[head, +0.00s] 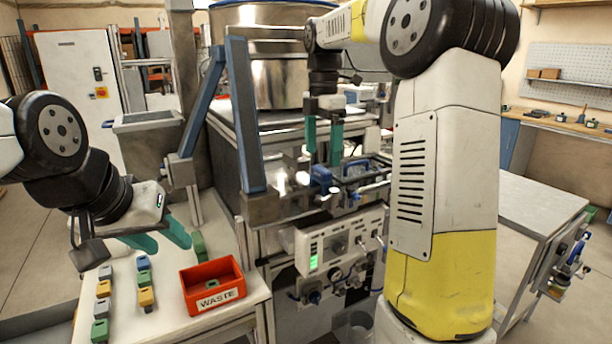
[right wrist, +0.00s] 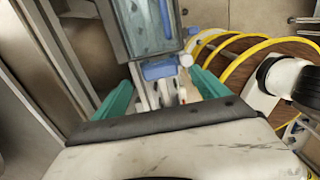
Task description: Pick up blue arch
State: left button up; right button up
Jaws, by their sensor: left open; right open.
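Small blue, green and yellow pieces stand in two rows on the white table at lower left in the head view. My left gripper (head: 162,243) is open and empty above the table, behind the rows. My right gripper (head: 324,160) is open over the machine's front; its spread fingers also show in the right wrist view (right wrist: 161,92), with a blue machine part beyond them.
A red WASTE bin (head: 213,288) stands on the white table (head: 175,322), right of the pieces. The machine with a control panel (head: 340,245) and a blue frame post (head: 245,115) stand right of the table.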

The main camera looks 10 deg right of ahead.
aim_at(322, 169)
notch_tip(322, 169, down, 6)
jog(key=shift+r, duration=0.1)
jog(key=c, duration=1.5)
